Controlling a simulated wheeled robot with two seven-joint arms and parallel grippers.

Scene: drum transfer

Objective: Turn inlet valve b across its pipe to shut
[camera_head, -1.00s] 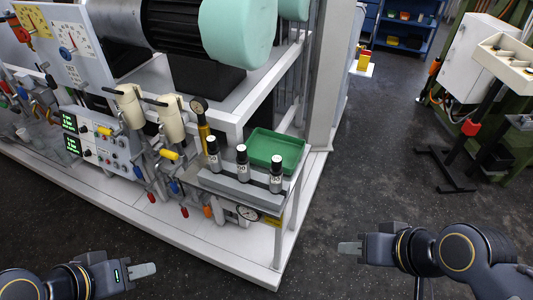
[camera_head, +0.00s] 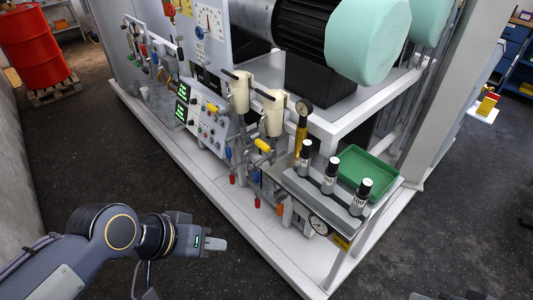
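The skid's front carries a pipe and valve group with a yellow handle (camera_head: 263,146), another yellow handle (camera_head: 212,108), and small red and blue handles below. I cannot tell which one is inlet valve b; no label for it is readable. My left gripper (camera_head: 215,244) is over the dark floor in front of the skid, apart from all valves. Its fingers show side-on, so their opening is unclear, and nothing shows in them. Only a sliver of my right gripper (camera_head: 418,297) shows at the bottom edge.
Two cream cylinders (camera_head: 274,115) and a panel with green displays (camera_head: 183,92) stand around the valves. A red drum (camera_head: 35,50) stands on a pallet at far left. The floor before the skid is clear.

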